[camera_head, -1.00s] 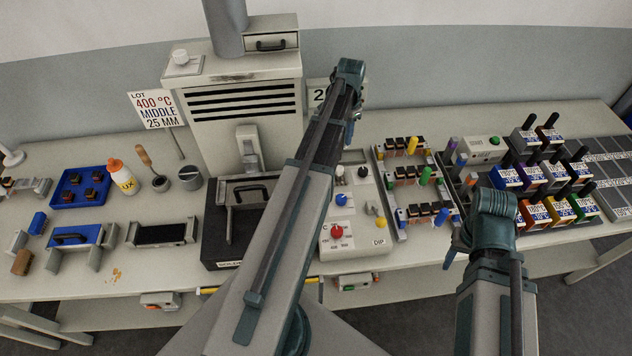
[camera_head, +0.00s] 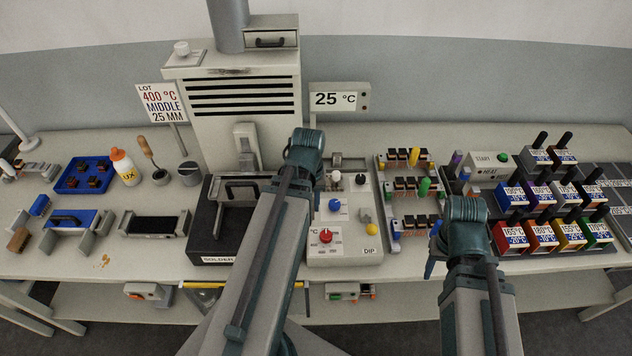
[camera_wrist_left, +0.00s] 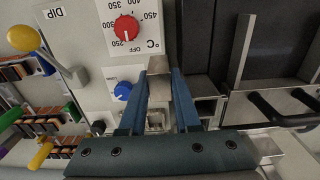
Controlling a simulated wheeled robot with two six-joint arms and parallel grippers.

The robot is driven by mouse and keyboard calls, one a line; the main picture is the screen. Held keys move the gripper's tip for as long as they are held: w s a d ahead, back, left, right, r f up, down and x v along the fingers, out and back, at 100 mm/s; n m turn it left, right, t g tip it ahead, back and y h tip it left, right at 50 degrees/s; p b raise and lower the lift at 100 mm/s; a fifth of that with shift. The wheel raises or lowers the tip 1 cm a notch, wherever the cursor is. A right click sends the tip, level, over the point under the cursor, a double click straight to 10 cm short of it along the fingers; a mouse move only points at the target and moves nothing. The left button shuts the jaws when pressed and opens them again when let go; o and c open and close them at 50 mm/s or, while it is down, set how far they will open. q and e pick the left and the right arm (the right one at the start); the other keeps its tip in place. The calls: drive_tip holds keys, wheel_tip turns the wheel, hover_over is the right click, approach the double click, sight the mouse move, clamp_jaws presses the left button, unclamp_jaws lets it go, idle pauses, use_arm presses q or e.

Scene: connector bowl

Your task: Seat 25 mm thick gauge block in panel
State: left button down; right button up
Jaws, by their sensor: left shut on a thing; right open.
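My left gripper (camera_wrist_left: 158,95) is shut on a grey metal gauge block (camera_wrist_left: 158,68), gripped between its two blue fingers in the left wrist view. In the head view its wrist is over the left rear of the light grey control panel (camera_head: 370,245); its fingers and the block are mostly hidden there. My right gripper (camera_head: 432,262) is open and empty, right of the panel at the table's front.
The panel has a red knob (camera_head: 325,236), a blue knob (camera_head: 335,205) and a yellow-tipped lever (camera_head: 369,228). The black solder pot (camera_head: 208,225) stands close on the left. Connector racks (camera_head: 407,220) stand on the right. A sign (camera_head: 160,105) reads 400 °C, middle, 25 mm.

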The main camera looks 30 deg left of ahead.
use_arm(q)
drive_tip(key=w+a, duration=0.2)
drive_tip(key=w, duration=0.2)
drive_tip(key=w+a+f+b, duration=0.1)
drive_tip(key=w+a, duration=0.1)
drive_tip(key=w, duration=0.3)
drive_tip(key=w+a, duration=0.1)
drive_tip(key=w, duration=0.4)
drive_tip(key=shift+w+a+f, duration=0.1)
drive_tip(key=shift+a+f, duration=0.1)
drive_tip(key=shift+a, duration=0.2)
wheel_tip(320, 180, down, 4)
drive_tip(key=b, duration=0.4)
drive_tip(key=shift+w+r, duration=0.15)
drive_tip(key=shift+r, duration=0.05)
drive_tip(key=shift+f, duration=0.2)
drive_tip(key=c, duration=0.6)
unclamp_jaws()
drive_tip(key=shift+r, duration=0.2)
wheel_tip(320, 180, up, 12)
drive_tip(key=p, duration=1.2)
